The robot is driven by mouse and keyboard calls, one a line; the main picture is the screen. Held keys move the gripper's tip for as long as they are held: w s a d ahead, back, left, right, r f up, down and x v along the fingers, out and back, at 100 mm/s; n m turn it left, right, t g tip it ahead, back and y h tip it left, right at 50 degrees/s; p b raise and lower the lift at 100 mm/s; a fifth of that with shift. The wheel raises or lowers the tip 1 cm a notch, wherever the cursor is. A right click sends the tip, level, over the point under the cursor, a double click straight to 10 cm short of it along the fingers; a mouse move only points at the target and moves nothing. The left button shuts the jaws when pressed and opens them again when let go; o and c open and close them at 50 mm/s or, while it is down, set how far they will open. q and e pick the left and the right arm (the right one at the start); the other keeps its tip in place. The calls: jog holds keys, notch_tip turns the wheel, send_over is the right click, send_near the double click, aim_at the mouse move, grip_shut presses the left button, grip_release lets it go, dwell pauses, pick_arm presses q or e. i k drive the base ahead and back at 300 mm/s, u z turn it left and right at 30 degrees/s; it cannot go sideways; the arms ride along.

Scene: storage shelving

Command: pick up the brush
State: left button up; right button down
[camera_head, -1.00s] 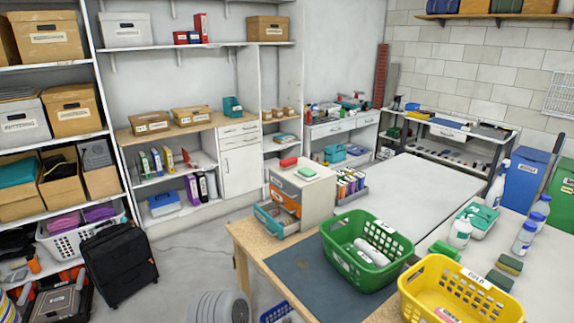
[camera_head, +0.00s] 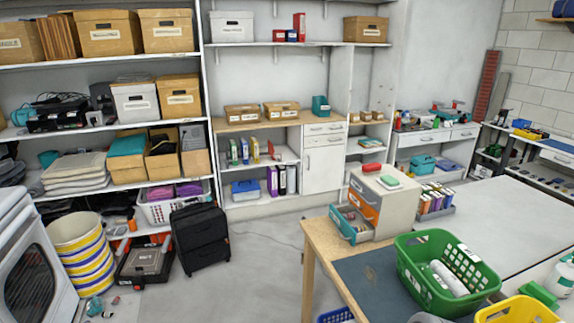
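I cannot make out a brush for certain. A small red item (camera_head: 372,168), too small to identify, lies on top of the drawer cabinet (camera_head: 400,204) on the wooden table. A pale green item (camera_head: 390,181) lies beside it. A small teal thing (camera_head: 95,306) lies on the floor at the lower left, and I cannot tell what it is. Neither of my grippers is in view.
The table (camera_head: 316,237) holds a green basket (camera_head: 425,280) and a yellow basket (camera_head: 515,311). A black suitcase (camera_head: 200,238), a striped basket (camera_head: 82,256) and a white washing machine (camera_head: 30,265) stand at the left. The grey floor (camera_head: 262,275) between is mostly clear.

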aim_at(375, 167)
jog(key=u, duration=0.5)
jog(key=i, duration=2.95)
jog(key=z, duration=3.05)
